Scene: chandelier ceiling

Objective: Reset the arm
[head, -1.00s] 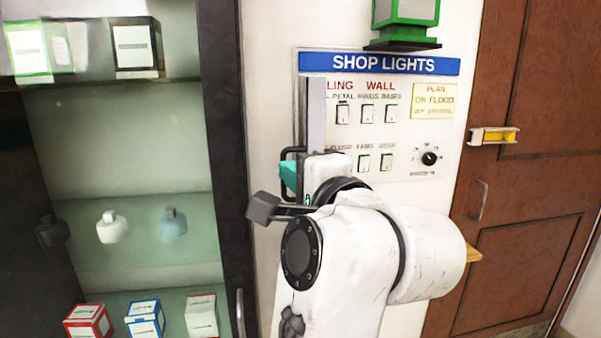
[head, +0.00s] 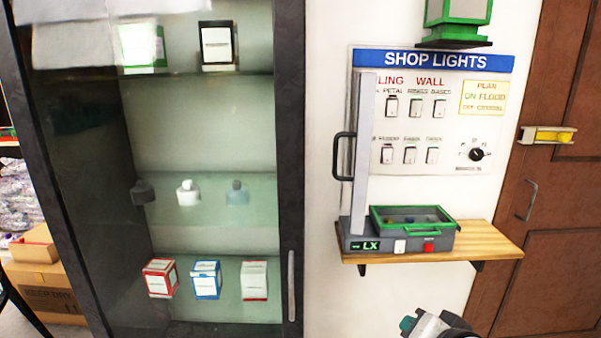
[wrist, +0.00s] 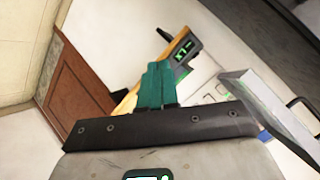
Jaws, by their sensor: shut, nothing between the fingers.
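My arm's end shows only at the bottom edge of the head view, with a bit of teal near my gripper (head: 408,324). In the wrist view my gripper (wrist: 155,86) has its teal fingers together, with nothing between them. It is apart from the wooden shelf (wrist: 126,103), which lies beyond the fingers.
A SHOP LIGHTS switch board (head: 445,158) hangs on the wall above the shelf. A glass-front cabinet (head: 291,130) with bottles and boxes stands at the left. A brown door (head: 560,185) is at the right. A cardboard box (head: 45,290) sits at the lower left.

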